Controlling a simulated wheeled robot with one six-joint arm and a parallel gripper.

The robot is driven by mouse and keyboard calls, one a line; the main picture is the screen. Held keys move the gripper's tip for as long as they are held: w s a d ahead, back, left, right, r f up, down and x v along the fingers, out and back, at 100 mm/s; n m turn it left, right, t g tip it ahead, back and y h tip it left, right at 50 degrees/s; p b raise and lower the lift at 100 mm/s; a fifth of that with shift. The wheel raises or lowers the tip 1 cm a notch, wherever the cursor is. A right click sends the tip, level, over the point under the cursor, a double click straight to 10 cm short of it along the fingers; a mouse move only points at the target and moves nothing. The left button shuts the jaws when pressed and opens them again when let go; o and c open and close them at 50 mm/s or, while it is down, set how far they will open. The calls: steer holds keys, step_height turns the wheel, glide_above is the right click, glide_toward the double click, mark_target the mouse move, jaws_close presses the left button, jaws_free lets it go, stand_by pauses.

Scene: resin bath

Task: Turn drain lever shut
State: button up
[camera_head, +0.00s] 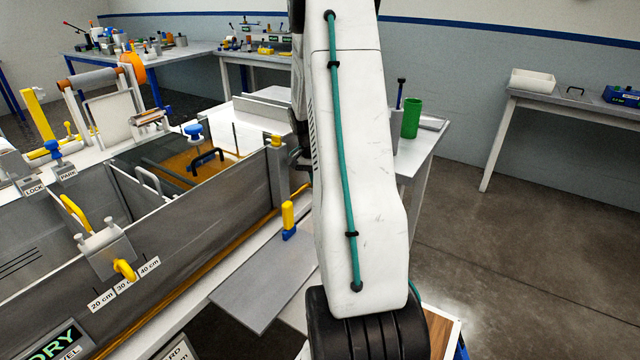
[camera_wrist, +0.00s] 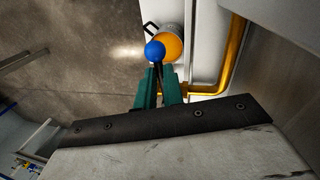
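In the wrist view, a blue ball knob (camera_wrist: 154,50) on a thin dark rod, which looks like the drain lever, shows just beyond my fingertips. My gripper (camera_wrist: 159,84) has two green fingers close together, one on each side of the rod. I cannot tell whether they touch or clamp it. A gold pipe (camera_wrist: 228,70) bends beside them at the right. In the head view my arm hides my gripper and this lever.
An orange round surface with a black handle, perhaps a pail (camera_wrist: 172,46), lies behind the knob. The grey tank (camera_head: 180,225) stands left of my arm, with a yellow-handled clamp (camera_head: 288,216) by a grey plate (camera_head: 262,285). Open floor (camera_head: 520,260) lies to the right.

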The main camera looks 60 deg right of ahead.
steer(key=o, duration=0.4)
steer(key=shift+w+d+r, duration=0.1)
steer(key=shift+d, duration=0.05)
steer(key=shift+o, duration=0.2)
step_height(320, 180, up, 8)
steer(key=w, duration=0.1)
steer(key=shift+w+f, duration=0.15)
steer(key=shift+f, duration=0.05)
steer(key=shift+c, duration=0.3)
